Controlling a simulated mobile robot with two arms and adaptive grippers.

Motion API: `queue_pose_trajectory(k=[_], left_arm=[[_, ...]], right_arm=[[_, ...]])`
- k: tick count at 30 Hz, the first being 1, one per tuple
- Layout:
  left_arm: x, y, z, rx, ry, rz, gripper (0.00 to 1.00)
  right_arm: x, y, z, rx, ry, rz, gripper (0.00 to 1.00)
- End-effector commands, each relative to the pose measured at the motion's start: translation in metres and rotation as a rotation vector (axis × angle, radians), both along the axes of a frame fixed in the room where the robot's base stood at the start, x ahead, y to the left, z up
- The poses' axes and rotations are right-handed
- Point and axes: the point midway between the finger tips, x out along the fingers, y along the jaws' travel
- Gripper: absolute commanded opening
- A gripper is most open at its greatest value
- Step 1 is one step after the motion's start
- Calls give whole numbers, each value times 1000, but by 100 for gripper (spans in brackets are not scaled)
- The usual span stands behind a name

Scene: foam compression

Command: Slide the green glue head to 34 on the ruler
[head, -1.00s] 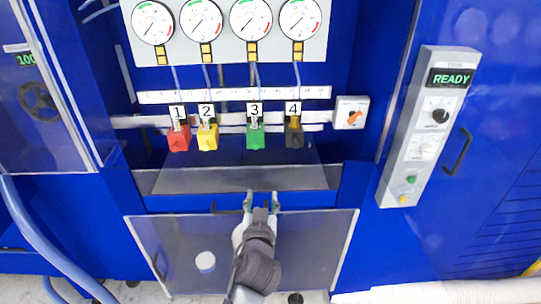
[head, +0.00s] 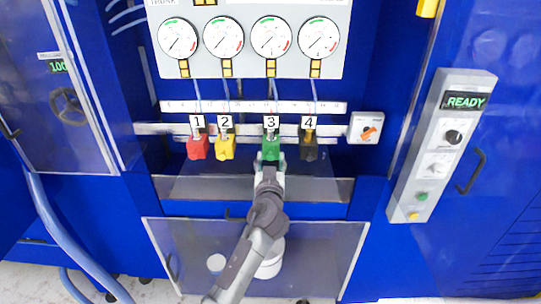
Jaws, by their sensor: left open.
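The green glue head (head: 271,148), under the number 3 label, hangs on the rail below the white ruler strip (head: 253,107). The ruler's figures are too small to read. My left gripper (head: 270,158) is open at the lower part of the green head, its fingers on either side of it. The gripper partly hides the head's lower end, and I cannot tell whether the fingers touch it. My right gripper is not in view.
The red head (head: 197,148) and yellow head (head: 225,148) sit to the left, the black head (head: 309,149) to the right. Several gauges (head: 271,38) are above. A grey switch box (head: 366,127) is at the rail's right end. A READY panel (head: 441,145) stands further right.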

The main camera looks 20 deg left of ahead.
Motion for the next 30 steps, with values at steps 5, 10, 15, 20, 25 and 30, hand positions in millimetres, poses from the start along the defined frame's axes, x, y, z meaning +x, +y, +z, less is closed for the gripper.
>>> queue_pose_trajectory(k=[5, 10, 15, 20, 25, 30], left_arm=[[8, 3, 0, 0, 0, 1, 49], [9, 3, 0, 0, 0, 1, 49], [8, 3, 0, 0, 1, 1, 32], [8, 3, 0, 0, 1, 0, 6], [8, 3, 0, 0, 1, 0, 0], [9, 1, -1, 0, 1, 0, 0]], right_arm=[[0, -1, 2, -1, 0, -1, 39], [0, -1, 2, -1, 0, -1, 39], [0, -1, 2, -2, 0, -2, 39], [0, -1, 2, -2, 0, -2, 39], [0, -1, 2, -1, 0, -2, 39], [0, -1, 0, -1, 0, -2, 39]])
